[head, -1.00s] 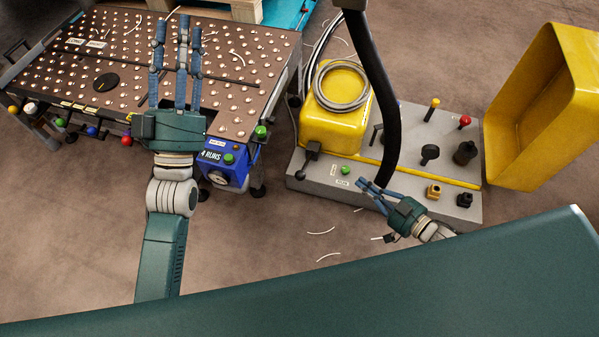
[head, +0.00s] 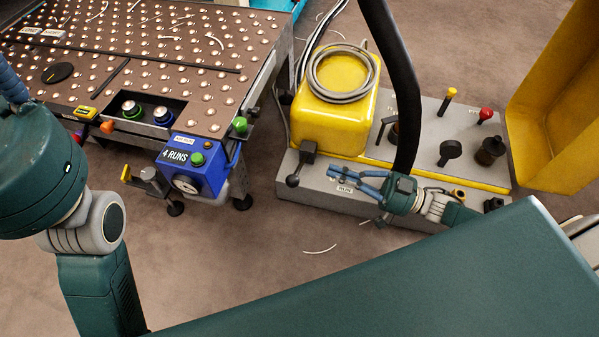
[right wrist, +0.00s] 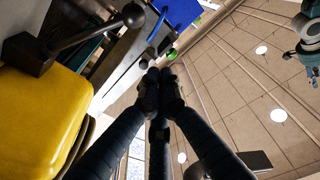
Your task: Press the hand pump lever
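The grey pump unit (head: 300,192) stands right of centre in the head view. A short black lever with a ball knob (head: 293,181) rises at its front left corner, beside the yellow tank (head: 335,115). In the right wrist view the lever's knob (right wrist: 132,15) shows just beyond my fingers. My right gripper (head: 350,178) is over the unit's front edge, right of the knob and apart from it. Its fingertips (right wrist: 157,78) meet, with nothing seen between them. My left gripper (head: 12,88) is mostly cut off at the left edge, so its fingertips are hidden.
A thick black pole (head: 393,85) crosses in front of the unit. A red knob (head: 486,114) and a yellow knob (head: 451,92) stand at its right. A yellow bin wall (head: 550,130) is at far right. The ball table (head: 150,70) and blue box (head: 195,165) are left.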

